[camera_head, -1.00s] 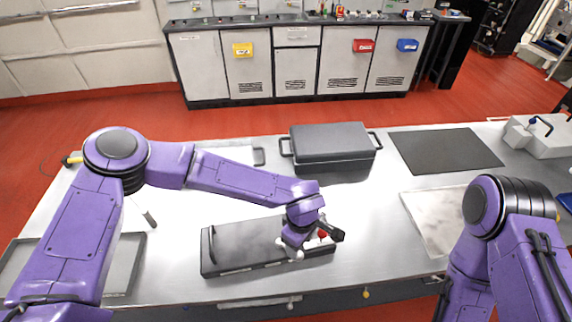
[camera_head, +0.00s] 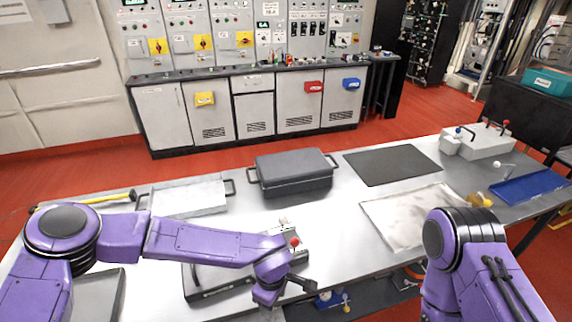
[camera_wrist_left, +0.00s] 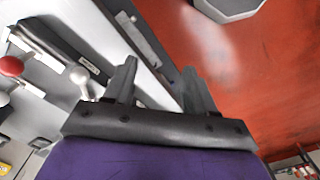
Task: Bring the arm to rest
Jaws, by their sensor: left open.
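My left arm (camera_head: 200,242) reaches in from the left, over the front of the steel table. Its gripper (camera_head: 300,290) hangs at the table's front edge, in front of the dark tray. In the left wrist view my left gripper (camera_wrist_left: 155,85) is open, with nothing between its two fingers. The dark tray (camera_head: 205,290) lies partly hidden under the arm; a red ball knob (camera_head: 295,242) stands at its right end, and the knob also shows in the left wrist view (camera_wrist_left: 11,66). My right arm (camera_head: 465,255) is at the lower right; its gripper is out of the picture.
A closed dark grey case (camera_head: 293,173) stands at the table's back middle. A black mat (camera_head: 393,164), a pale sheet (camera_head: 410,215) and a blue tray (camera_head: 528,187) lie to the right. A white tray (camera_head: 188,198) is back left. Bare steel (camera_head: 330,225) shows in the middle.

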